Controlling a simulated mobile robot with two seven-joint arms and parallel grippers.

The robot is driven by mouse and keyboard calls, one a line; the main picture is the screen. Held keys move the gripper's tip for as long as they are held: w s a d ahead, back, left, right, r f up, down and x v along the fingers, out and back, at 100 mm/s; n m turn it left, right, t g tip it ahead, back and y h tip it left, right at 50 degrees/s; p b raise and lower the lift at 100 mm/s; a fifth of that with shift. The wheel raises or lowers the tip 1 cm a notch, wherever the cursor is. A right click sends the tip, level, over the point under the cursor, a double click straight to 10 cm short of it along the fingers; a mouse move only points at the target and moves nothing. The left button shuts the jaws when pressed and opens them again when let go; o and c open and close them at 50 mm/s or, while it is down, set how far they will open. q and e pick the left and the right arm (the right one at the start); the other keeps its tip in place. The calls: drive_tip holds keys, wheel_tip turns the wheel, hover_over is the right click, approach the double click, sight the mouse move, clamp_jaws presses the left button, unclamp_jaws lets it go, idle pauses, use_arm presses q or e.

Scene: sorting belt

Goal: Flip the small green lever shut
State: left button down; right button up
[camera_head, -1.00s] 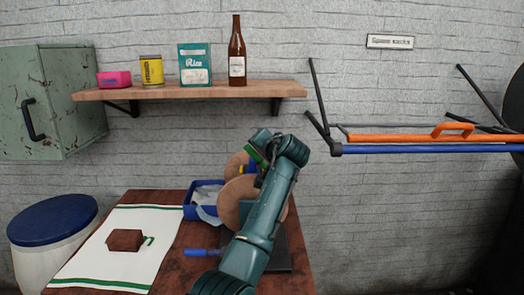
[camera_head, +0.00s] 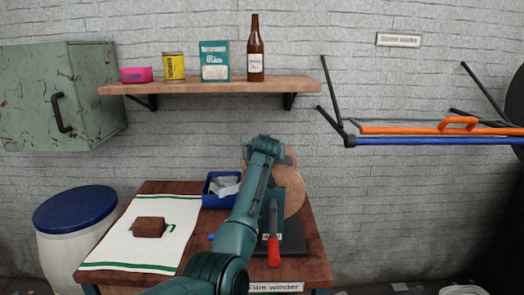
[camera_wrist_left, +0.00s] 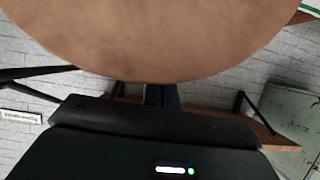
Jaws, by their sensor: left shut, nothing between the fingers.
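I cannot make out the small green lever in either current view; my left arm covers part of the film winder. The winder has brown round discs (camera_head: 291,190), a teal upright (camera_head: 265,222) and a red-handled lever (camera_head: 273,250) pointing toward me. My left gripper is hidden in the head view, behind the arm's bent end. In the left wrist view its fingers (camera_wrist_left: 161,95) show as a small dark shape, shut and empty, beneath a large brown disc (camera_wrist_left: 160,35) close to the camera. My right gripper is in neither view.
A blue bin (camera_head: 214,201) with pale scraps sits left of the winder. A brown block (camera_head: 149,227) rests on a white cloth (camera_head: 118,254) with green stripes. A wooden shelf (camera_head: 205,86) with goods hangs above. An orange-handled bar (camera_head: 430,130) is at right.

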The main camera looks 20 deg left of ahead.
use_arm(q)
drive_tip(key=shift+f, duration=0.2)
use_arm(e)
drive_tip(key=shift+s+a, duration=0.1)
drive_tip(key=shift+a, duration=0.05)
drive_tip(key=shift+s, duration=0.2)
